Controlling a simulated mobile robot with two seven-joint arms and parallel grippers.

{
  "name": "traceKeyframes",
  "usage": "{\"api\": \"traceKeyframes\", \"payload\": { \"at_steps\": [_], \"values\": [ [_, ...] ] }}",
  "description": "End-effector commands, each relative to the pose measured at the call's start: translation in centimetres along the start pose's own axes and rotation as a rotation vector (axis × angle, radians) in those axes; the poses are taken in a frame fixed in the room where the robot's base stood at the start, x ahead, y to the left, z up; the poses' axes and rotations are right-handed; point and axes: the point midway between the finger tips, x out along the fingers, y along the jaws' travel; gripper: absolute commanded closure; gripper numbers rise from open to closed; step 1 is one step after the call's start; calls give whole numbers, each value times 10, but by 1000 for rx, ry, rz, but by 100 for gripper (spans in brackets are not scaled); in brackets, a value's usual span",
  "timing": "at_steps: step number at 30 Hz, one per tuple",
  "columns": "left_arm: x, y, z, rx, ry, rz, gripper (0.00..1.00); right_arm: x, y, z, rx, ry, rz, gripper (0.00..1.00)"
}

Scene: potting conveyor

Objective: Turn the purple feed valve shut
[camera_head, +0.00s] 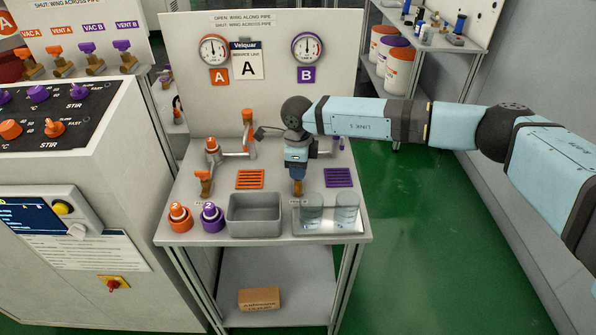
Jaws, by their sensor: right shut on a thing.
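My right gripper (297,168) reaches in from the right and points down onto the top of the right-hand tap, above its brass spout (298,187). It is shut on the purple feed valve there. The gripper hides the valve's wing, so I cannot tell whether the wing lies along or across the pipe. A sign (243,21) on the back panel says open is wing along pipe, shut is wing across pipe. My left gripper is out of view.
The matching orange valve (211,146) stands to the left. A grey bin (254,229), a tray with two clear jars (328,231), and orange (180,217) and purple (212,217) capped items line the front edge. Gauges A and B (307,48) sit behind.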

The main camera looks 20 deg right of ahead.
Motion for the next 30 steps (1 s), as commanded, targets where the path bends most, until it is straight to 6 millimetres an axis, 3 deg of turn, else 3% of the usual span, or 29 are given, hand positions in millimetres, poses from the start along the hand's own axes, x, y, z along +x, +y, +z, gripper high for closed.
{"api": "traceKeyframes", "payload": {
  "at_steps": [10,26,27,28,30],
  "values": [
    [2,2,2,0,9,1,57,-1,-1,0,-131,-2,-2,100],
    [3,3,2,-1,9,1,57,-1,-1,0,-152,-2,-2,100],
    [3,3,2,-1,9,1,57,-1,-1,0,-152,-2,-2,70],
    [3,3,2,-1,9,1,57,-1,-1,0,-152,-1,-2,63],
    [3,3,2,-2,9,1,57,-1,-1,0,-152,-1,-2,63]
  ]
}}
